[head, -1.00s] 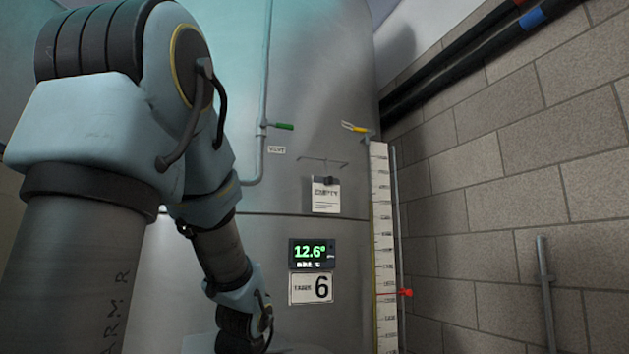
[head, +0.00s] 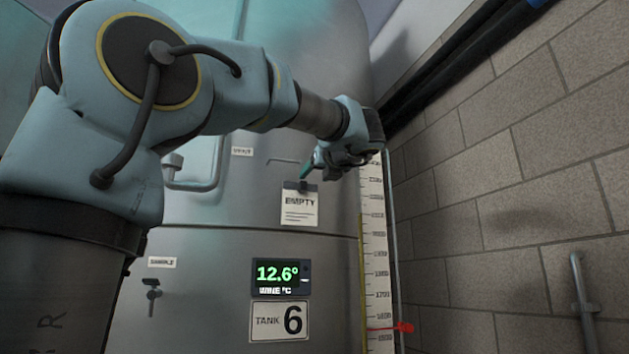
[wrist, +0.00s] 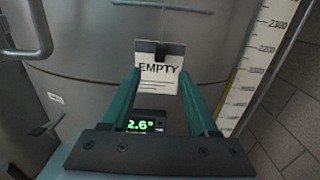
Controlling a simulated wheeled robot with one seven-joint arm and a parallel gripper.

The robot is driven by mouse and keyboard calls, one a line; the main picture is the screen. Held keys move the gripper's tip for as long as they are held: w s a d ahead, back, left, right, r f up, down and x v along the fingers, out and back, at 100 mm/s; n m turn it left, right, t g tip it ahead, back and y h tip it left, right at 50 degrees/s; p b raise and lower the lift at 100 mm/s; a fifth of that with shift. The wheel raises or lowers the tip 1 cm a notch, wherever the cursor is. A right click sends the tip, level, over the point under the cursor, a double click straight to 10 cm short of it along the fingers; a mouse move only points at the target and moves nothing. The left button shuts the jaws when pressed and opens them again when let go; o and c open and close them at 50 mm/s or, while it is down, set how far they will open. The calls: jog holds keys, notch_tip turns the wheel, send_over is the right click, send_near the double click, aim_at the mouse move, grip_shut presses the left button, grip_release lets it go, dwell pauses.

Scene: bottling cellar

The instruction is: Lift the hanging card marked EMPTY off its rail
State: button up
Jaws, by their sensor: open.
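The white card marked EMPTY (head: 300,212) hangs upright against the grey tank, with a dark clip (head: 290,186) at its top edge. A thin rail (head: 281,161) shows just above it, its right part hidden behind my gripper. My gripper (head: 312,173) is open and empty, in front of the tank at the card's upper right in the head view. In the wrist view the card (wrist: 158,82) and its clip (wrist: 161,48) appear between the two teal fingers (wrist: 160,78). The gap in depth between fingertips and card is hard to tell; I see no contact.
A lit display reading 12.6° (head: 280,273) and a TANK 6 plate (head: 280,321) are below the card. A measuring scale (head: 376,250) with a red pointer (head: 403,327) stands to the right, beside the block wall (head: 500,200). A bent pipe (head: 198,186) is at left.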

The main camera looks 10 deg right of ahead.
aim_at(304, 184)
jog(key=shift+w+a+r+p, duration=0.15)
jog(key=shift+w+p, duration=0.55)
jog(key=shift+w, duration=0.9)
jog(key=shift+w+a+p, duration=0.3)
jog(key=shift+w+p, duration=0.35)
jog(key=shift+w, duration=0.9)
jog(key=shift+w+a+r+p, duration=0.15)
jog(key=shift+w+p, duration=0.55)
jog(key=shift+w, duration=0.9)
jog(key=shift+w+f, duration=0.1)
jog(key=shift+w, duration=0.15)
jog(key=shift+w+a+p, duration=0.1)
jog(key=shift+w+p, duration=0.2)
jog(key=shift+w, duration=0.05)
grip_shut()
jog(key=shift+r, duration=0.2)
jog(key=shift+r+p, duration=1.55)
jog(key=shift+p, duration=0.05)
